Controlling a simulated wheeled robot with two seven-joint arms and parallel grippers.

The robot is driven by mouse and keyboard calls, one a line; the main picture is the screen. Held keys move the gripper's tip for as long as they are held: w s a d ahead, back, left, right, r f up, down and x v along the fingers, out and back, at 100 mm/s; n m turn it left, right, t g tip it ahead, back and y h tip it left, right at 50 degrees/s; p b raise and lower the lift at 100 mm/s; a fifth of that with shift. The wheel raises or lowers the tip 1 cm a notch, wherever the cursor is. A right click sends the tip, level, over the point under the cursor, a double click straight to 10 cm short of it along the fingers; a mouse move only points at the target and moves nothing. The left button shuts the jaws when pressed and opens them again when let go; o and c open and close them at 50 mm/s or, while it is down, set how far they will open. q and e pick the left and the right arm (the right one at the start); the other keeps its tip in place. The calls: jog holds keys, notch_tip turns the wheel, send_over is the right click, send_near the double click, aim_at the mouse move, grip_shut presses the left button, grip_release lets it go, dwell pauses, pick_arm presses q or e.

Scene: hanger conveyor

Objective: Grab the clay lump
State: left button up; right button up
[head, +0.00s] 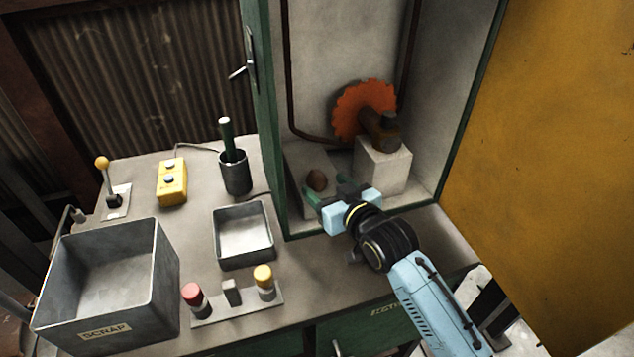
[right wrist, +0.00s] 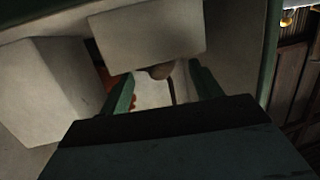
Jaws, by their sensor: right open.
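The clay lump (head: 317,180) is a small brown, rounded piece inside the open green cabinet, at a low pale block (head: 303,160). In the right wrist view the lump (right wrist: 160,72) shows partly, at the edge of a pale block, between the two finger lines. My right gripper (head: 324,191) reaches into the cabinet with its green fingers open, just in front of the lump. In the right wrist view the gripper (right wrist: 164,86) has a clear gap between its fingers. I cannot tell whether they touch the lump. My left gripper is out of view.
The cabinet's green frame (head: 269,120) borders the left. Outside are a scrap bin (head: 150,270), an empty tray (head: 243,258) and a cup (head: 235,178).

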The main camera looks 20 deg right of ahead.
jog(key=shift+x, duration=1)
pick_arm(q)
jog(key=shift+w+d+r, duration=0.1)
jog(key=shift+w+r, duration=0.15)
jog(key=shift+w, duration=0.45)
pick_arm(e)
jog(key=c, duration=1.1)
jog(key=shift+r, duration=0.15)
